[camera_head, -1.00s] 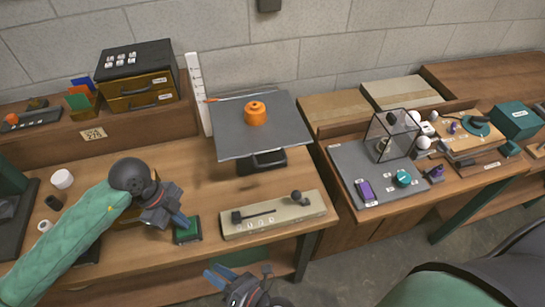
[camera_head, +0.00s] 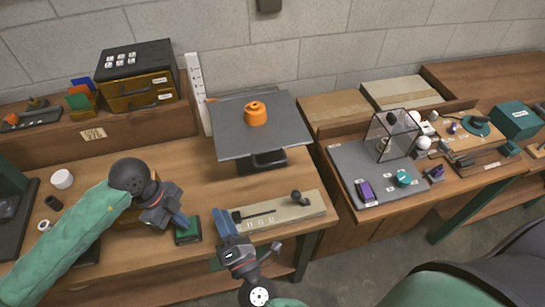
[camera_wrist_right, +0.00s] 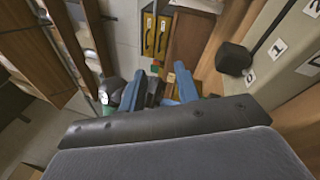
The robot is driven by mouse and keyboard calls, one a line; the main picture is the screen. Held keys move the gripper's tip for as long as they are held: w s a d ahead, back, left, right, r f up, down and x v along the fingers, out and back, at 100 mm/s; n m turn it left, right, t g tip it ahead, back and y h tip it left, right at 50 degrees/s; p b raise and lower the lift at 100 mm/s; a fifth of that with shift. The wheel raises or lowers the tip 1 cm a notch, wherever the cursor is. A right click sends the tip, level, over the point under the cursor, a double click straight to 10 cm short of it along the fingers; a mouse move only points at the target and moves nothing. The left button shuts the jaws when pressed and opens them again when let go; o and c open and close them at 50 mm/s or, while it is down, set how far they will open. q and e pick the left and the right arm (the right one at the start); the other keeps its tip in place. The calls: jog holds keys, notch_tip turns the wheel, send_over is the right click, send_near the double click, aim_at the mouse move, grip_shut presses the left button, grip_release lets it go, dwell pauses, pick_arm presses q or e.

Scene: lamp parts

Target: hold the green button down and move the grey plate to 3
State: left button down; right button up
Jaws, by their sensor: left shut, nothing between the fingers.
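The grey plate (camera_head: 230,132) lies flat on a dark stand at the back of the left table, with an orange weight (camera_head: 256,113) on it. The green button unit (camera_head: 187,238) is at the table's front; my left gripper (camera_head: 184,223) is shut and empty, its tips at the unit's top. They hide part of it, so I cannot tell whether it is pressed. My right gripper (camera_head: 222,214) is empty beside the left end of the beige numbered board (camera_head: 315,207). Its blue fingers look apart in the right wrist view (camera_wrist_right: 158,92).
The board carries a black block (camera_head: 237,216) at its left end, also in the wrist view (camera_wrist_right: 234,58), and a dark knob (camera_head: 296,196) at its right. A white scale strip (camera_head: 199,95) stands behind the plate's left edge. Drawers (camera_head: 138,78) stand at back left.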

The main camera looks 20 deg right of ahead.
jog(key=d+r+m+g+h, duration=0.1)
jog(key=d+r+m+h, duration=0.2)
jog(key=d+m+h, duration=0.85)
jog(key=x, duration=1.2)
jog(key=shift+w+m+g+h, duration=0.15)
jog(key=shift+m+g+h, duration=0.15)
jog(key=shift+m+h, duration=0.15)
jog(key=shift+f, duration=0.1)
